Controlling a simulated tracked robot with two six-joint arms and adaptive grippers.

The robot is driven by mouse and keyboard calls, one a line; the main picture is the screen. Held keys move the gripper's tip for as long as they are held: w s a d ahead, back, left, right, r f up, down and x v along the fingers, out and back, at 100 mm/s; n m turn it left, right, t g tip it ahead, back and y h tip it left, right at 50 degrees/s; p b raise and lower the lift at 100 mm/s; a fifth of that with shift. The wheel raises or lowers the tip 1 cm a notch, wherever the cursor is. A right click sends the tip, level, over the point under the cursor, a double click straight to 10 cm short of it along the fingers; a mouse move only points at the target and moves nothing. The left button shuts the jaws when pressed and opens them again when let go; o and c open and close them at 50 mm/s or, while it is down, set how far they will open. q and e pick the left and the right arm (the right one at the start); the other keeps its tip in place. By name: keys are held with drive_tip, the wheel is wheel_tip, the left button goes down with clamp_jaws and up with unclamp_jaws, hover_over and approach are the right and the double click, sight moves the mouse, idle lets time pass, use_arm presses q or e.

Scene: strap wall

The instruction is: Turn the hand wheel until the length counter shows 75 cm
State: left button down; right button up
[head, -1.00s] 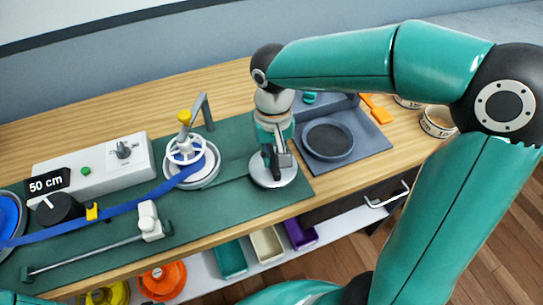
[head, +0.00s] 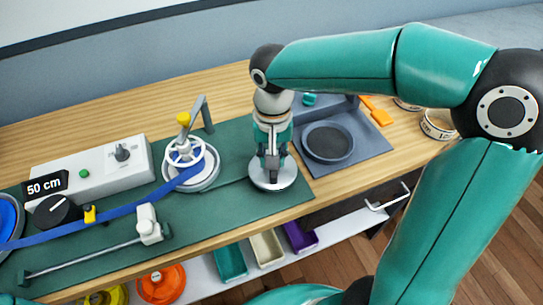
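The length counter (head: 45,186) at the left reads 50 cm in white on black. The white hand wheel (head: 183,154), with a yellow knob (head: 183,118) standing on its rim, sits over a round silver base on the green mat. A blue strap (head: 125,210) runs from the wheel leftward to a blue roll at the left edge. My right gripper (head: 271,180) points down over a round silver disc (head: 285,175), to the right of the wheel and apart from it. Its fingers look close together, but whether they are shut is unclear. My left gripper is not in view.
A grey box (head: 110,160) with a green button and a dial stands behind the strap. A grey bent post (head: 204,112) rises behind the wheel. A grey tray with a round dish (head: 328,142) lies right of my gripper. Coloured bins (head: 268,247) sit below the bench edge.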

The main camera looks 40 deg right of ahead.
drive_tip(key=shift+o, duration=0.6)
drive_tip(key=shift+f, duration=0.1)
wheel_tip(320, 180, up, 12)
idle(2.1)
